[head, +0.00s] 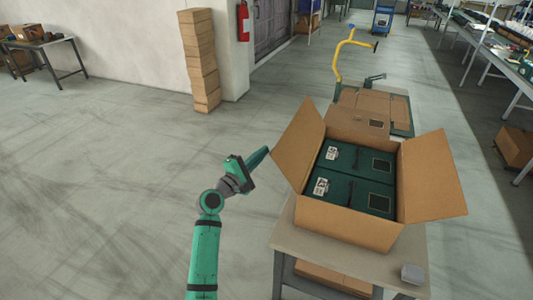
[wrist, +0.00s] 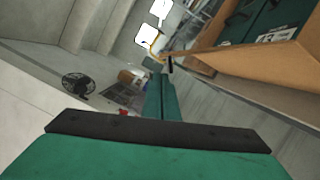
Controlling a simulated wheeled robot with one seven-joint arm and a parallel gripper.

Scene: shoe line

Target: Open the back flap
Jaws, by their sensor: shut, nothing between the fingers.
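An open cardboard box (head: 345,222) stands on a table, with green shoe boxes (head: 350,180) inside. Its back flap (head: 357,121) shows at the far edge, up and clear of the opening. The left flap (head: 299,143) and right flap (head: 430,178) spread outward. My gripper (head: 262,156) is in the air just left of the left flap, fingers shut and empty. I cannot tell whether it touches the flap. In the wrist view the shut green fingers (wrist: 160,97) point ahead, and the carton (wrist: 255,68) shows at upper right.
The table (head: 395,268) has a small grey object (head: 412,274) at its front right corner. Behind the carton is a cart (head: 400,112) with a yellow handle, carrying flat cardboard. A carton stack (head: 200,60) stands by the wall.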

